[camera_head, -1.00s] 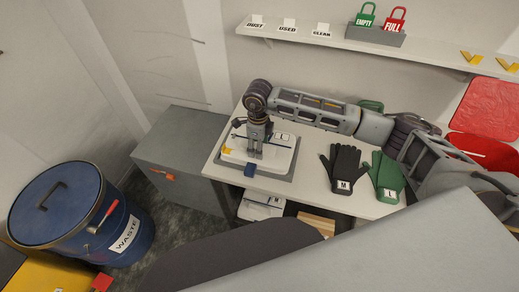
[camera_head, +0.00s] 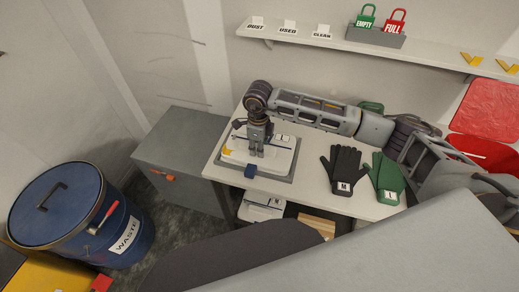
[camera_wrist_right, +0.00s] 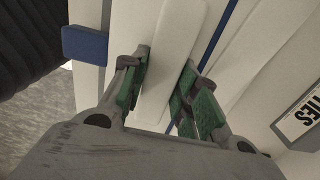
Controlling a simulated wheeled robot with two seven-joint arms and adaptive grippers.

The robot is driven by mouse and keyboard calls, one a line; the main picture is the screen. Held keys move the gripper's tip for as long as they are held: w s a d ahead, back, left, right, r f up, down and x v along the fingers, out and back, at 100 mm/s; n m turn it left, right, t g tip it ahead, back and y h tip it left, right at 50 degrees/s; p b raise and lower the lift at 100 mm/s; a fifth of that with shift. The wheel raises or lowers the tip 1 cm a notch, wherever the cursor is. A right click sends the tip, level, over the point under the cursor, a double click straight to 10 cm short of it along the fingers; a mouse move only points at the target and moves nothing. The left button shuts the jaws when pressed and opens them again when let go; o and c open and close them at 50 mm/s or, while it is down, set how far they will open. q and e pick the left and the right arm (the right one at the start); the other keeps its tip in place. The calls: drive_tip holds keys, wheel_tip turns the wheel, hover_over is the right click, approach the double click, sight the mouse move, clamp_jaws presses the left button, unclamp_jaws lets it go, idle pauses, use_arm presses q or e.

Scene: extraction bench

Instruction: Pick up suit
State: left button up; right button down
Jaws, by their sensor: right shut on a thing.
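The folded white suit (camera_head: 282,159) with a blue tab (camera_head: 250,171) lies on a grey tray (camera_head: 283,179) on the bench. My right gripper (camera_head: 256,153) points down onto the suit's middle. In the right wrist view, the green-padded fingers of my right gripper (camera_wrist_right: 165,62) stand on both sides of a raised white strip of the suit (camera_wrist_right: 172,45) and are shut on it. The blue tab (camera_wrist_right: 84,45) shows beside the left finger. The suit still appears to rest on the tray. My left gripper is not in view.
Black gloves (camera_head: 343,169) and green gloves (camera_head: 386,180) lie right of the tray. A grey cabinet (camera_head: 180,150) stands left of the bench, with a blue waste drum (camera_head: 65,215) farther left. A shelf (camera_head: 300,38) runs above. My right arm spans the bench's back.

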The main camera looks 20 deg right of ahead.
drive_tip(key=shift+r, duration=0.1)
drive_tip(key=shift+r+p, duration=0.1)
drive_tip(key=shift+p, duration=0.3)
drive_tip(key=shift+r, duration=0.35)
wheel_tip(320, 180, up, 9)
drive_tip(key=b, duration=0.1)
drive_tip(key=shift+r, duration=0.2)
drive_tip(key=shift+b, duration=0.35)
drive_tip(key=shift+b, duration=0.3)
